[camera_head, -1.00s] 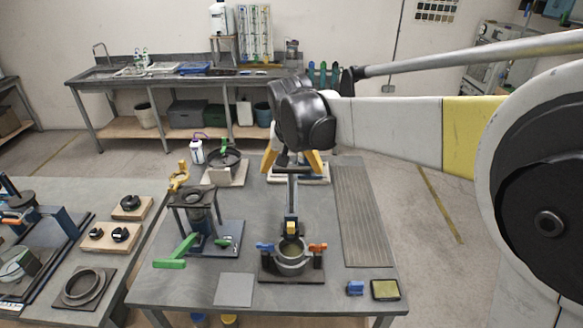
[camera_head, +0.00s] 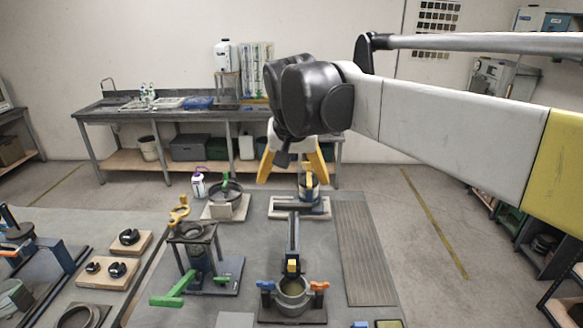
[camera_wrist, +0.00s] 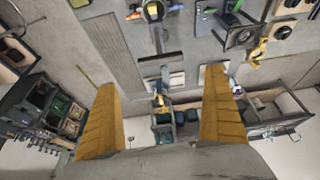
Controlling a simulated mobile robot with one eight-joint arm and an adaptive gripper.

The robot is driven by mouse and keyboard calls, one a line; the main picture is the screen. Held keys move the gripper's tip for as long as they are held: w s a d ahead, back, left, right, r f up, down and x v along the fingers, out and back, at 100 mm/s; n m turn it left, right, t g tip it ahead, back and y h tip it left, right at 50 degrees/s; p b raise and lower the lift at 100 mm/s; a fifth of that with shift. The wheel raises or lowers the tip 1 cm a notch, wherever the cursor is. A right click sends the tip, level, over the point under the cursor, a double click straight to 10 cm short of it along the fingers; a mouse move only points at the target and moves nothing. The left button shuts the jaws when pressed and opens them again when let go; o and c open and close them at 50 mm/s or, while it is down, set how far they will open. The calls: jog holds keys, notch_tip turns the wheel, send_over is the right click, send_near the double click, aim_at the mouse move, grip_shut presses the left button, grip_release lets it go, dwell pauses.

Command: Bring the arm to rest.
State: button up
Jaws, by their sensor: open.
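My arm shows in the head view, its white and yellow link crossing from the right to a black wrist (camera_head: 310,95). My gripper (camera_head: 291,172) hangs below the wrist with two orange-yellow fingers spread apart. In the wrist view, my gripper (camera_wrist: 162,82) has a wide gap with nothing held between the fingers. In the head view the fingers appear over the far end of the grey work table (camera_head: 345,215), above a fixture (camera_head: 308,190) on a pale base. I cannot tell the exact height.
A clamp fixture with blue and orange handles (camera_head: 292,292) stands at the table's front. A green-handled press (camera_head: 200,260) stands to its left. A ribbed mat (camera_head: 363,250) lies bare at right. A long bench (camera_head: 130,112) runs along the back wall.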

dwell(0.3)
jog(key=s+d+f+t+b, duration=0.1)
jog(key=s+d+f+b, duration=0.5)
jog(key=f, duration=0.4)
jog(key=s+d+f+b, duration=0.6)
jog(key=s+f, duration=0.3)
jog(key=f, duration=0.1)
jog(key=s+d+f+t+b, duration=0.1)
jog(key=s+d+f+b, duration=0.5)
jog(key=f, duration=0.4)
jog(key=shift+s+f+t, duration=0.2)
jog(key=shift+s+t, duration=0.1)
jog(key=shift+s, duration=0.55)
